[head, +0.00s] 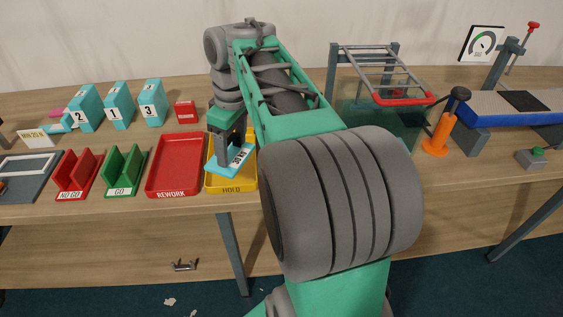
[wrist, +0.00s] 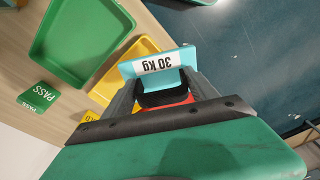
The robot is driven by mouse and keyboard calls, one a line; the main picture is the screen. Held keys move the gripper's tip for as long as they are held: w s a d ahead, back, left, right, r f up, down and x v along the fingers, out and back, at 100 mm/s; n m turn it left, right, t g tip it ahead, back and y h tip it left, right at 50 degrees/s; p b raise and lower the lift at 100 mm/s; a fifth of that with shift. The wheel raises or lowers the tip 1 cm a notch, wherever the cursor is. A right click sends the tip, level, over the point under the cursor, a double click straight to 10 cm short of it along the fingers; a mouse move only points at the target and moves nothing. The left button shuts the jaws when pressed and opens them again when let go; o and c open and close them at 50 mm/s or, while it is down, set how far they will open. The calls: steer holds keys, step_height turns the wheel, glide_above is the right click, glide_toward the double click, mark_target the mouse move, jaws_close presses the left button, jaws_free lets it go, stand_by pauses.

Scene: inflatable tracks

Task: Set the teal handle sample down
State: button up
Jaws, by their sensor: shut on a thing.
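My gripper (head: 230,142) is shut on the teal handle sample (head: 232,162), a light teal piece with a white "30 kg" label. The sample also shows in the wrist view (wrist: 158,62), where a dark part and a bit of red sit between the fingers (wrist: 165,95). The sample looks tilted in the head view. It is over the yellow tray (head: 216,186), which shows behind it in the wrist view (wrist: 103,92). I cannot tell whether sample and tray touch.
A red REWORK tray (head: 154,180) stands left of the yellow tray. Green GO (head: 123,172) and red NO GO (head: 78,177) holders stand further left. A green tray (wrist: 50,45) and a PASS sign (wrist: 38,97) show in the wrist view. The table's front edge is close.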

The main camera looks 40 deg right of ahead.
steer(key=s+d+r+n+b, duration=0.1)
steer(key=s+d+n+b, duration=0.1)
steer(key=s+d+n, duration=0.65)
steer(key=w+d+f+m+b, duration=0.1)
steer(key=w+d+f, duration=0.2)
steer(key=w+d+f+b, duration=0.1)
steer(key=w+d+f, duration=0.2)
steer(key=w+d+f+m+b, duration=0.1)
steer(key=w+d+f+b, duration=0.1)
steer(key=w+d+f, duration=0.1)
steer(key=shift+d+m+y, duration=0.3)
steer(key=shift+d+m, duration=0.05)
steer(key=shift+d, duration=0.25)
steer(key=f+b, duration=0.3)
steer(key=f, duration=0.1)
steer(key=shift+w+d, duration=0.2)
steer(key=shift+w, duration=0.1)
steer(key=shift+r, duration=0.15)
steer(key=shift+f, duration=0.2)
steer(key=o, duration=1.6)
steer(key=shift+r, duration=0.1)
